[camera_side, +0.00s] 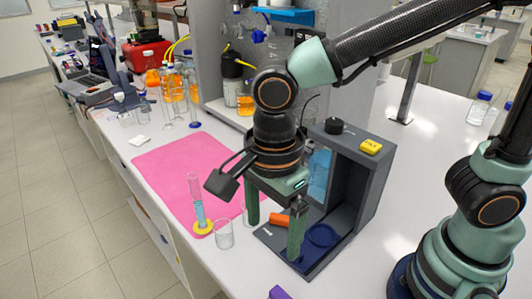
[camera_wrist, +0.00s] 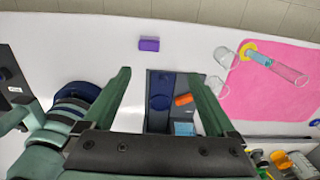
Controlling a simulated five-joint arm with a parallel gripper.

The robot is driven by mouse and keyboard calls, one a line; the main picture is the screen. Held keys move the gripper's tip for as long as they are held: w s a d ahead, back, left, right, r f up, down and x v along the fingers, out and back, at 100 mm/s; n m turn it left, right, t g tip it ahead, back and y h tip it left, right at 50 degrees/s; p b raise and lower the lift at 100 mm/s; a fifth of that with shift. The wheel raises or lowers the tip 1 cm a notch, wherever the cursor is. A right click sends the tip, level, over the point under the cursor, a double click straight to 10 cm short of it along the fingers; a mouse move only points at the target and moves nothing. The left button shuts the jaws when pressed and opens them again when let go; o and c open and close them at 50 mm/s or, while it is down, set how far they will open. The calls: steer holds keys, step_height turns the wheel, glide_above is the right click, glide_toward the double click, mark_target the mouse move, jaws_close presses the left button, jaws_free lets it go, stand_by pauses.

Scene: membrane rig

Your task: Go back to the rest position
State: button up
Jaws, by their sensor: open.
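My gripper (camera_side: 274,238) is open and points down, with its green fingers spread apart. In the side view it hangs in front of the dark grey rig (camera_side: 372,195), overlapping the rig's base. In the wrist view, my gripper (camera_wrist: 158,78) has the rig's base (camera_wrist: 153,122) showing between its fingers. A dark blue round piece (camera_side: 322,236) and an orange piece (camera_side: 280,220) show at the rig's base. I see nothing held between the fingers. I cannot tell the exact height of the fingertips above the base.
A pink mat (camera_side: 165,170) lies left of the rig. A graduated cylinder (camera_side: 196,200) with a yellow foot and a clear beaker (camera_side: 224,236) stand near the front edge. A purple block (camera_wrist: 149,44) lies near the edge. Bottles with orange liquid (camera_side: 172,85) stand behind.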

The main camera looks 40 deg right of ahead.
steer(key=w+f, duration=0.6)
steer(key=f, duration=0.2)
steer(key=shift+w+d+f, duration=0.15)
steer(key=shift+w+d, duration=0.1)
steer(key=shift+w, duration=0.15)
steer(key=s+r, duration=0.8)
steer(key=s, duration=0.1)
steer(key=shift+s+r, duration=0.2)
steer(key=shift+r, duration=0.15)
stand_by(0.5)
